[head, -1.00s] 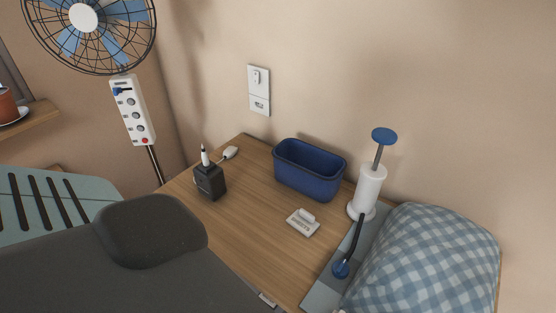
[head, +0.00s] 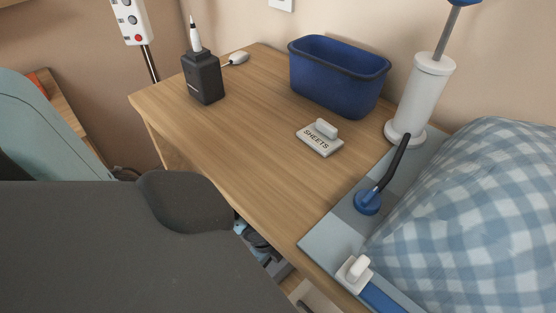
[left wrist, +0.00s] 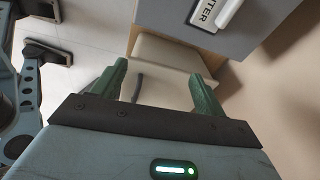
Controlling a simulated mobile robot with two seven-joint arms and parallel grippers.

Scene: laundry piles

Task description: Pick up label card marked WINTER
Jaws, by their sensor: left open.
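In the left wrist view, a white label card (left wrist: 203,15) with a white grip shows at the top edge, on a grey surface. My right gripper is in neither view.
Another card (head: 319,139), marked SHEETS, lies on the wooden table (head: 225,130). A blue bin (head: 338,78), a white pump-like stand (head: 420,95), a black block (head: 203,78) and a checked pillow (head: 480,210) stand around it. The table's middle is clear.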

